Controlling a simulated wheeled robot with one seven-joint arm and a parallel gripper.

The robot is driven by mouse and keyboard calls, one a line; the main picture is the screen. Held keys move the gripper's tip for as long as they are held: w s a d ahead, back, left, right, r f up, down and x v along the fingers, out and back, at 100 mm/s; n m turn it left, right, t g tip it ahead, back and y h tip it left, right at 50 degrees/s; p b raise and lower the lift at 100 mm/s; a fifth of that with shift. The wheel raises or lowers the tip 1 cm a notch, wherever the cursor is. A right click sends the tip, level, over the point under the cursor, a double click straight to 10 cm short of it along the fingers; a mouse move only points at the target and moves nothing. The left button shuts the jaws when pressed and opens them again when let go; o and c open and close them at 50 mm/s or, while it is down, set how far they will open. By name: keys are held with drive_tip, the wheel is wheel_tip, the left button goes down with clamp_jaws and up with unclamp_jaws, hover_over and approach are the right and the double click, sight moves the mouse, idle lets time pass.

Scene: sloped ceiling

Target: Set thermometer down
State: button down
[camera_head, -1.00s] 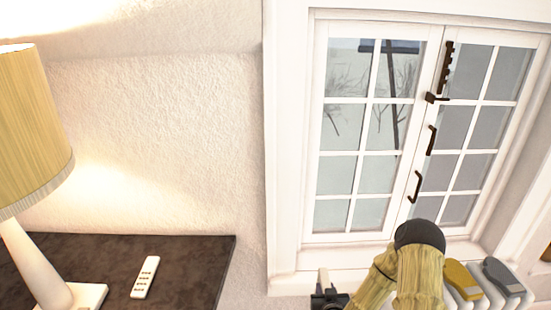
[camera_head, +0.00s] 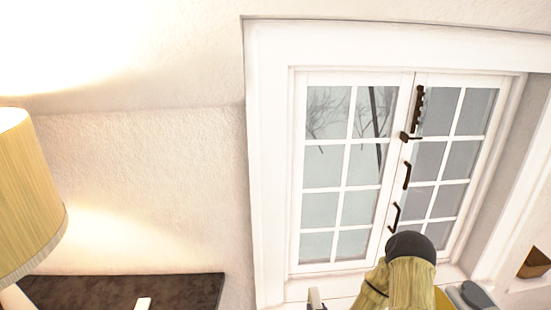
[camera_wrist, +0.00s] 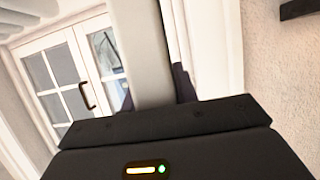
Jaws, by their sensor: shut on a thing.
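The thermometer, a long plain pale grey-white bar (camera_wrist: 143,45), rises from my gripper (camera_wrist: 155,92) in the wrist view. My gripper is shut on it, with dark fingertips showing on either side. The bar's lower end is hidden by the gripper body. In the head view, a small pale piece of the thermometer (camera_head: 315,298) shows at the bottom edge, below the window. The rest of it and my gripper are cut off there.
A dark tabletop (camera_head: 120,289) is at lower left, with a white remote-like thing (camera_head: 143,303) and a lamp (camera_head: 30,200) on it. A white window (camera_head: 345,180) with dark handles is behind my arm. A wooden box-like thing (camera_head: 535,263) is at right.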

drive_tip(key=s+f, duration=0.5)
drive_tip(key=f, duration=0.6)
drive_tip(key=shift+s, duration=0.4)
drive_tip(key=shift+a, duration=0.1)
